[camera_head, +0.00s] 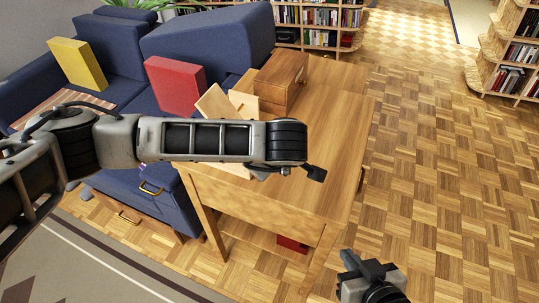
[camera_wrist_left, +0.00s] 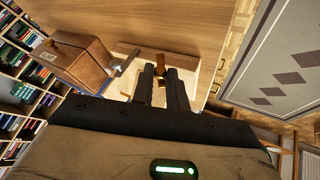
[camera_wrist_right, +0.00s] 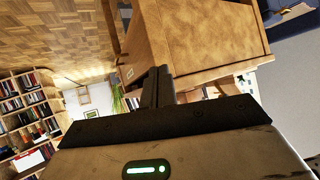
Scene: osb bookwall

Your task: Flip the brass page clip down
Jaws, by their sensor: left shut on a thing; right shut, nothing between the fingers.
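The brass page clip (camera_wrist_left: 160,63) shows as a small brass piece just past my left fingertips in the left wrist view, over a pale surface. My left gripper (camera_wrist_left: 161,72) is shut on it; the exact contact is partly hidden by the fingers. In the head view my left arm covers the gripper and the clip. A light wooden book stand (camera_head: 216,103) stands on the wooden table (camera_head: 345,130), its lower part hidden behind my arm. My right gripper (camera_head: 350,262) is shut and empty, low beside the table's near right corner; it also shows in the right wrist view (camera_wrist_right: 158,72).
A wooden box (camera_head: 282,80) stands at the table's back, beside the stand. The parquet floor (camera_head: 440,170) on the right is open.

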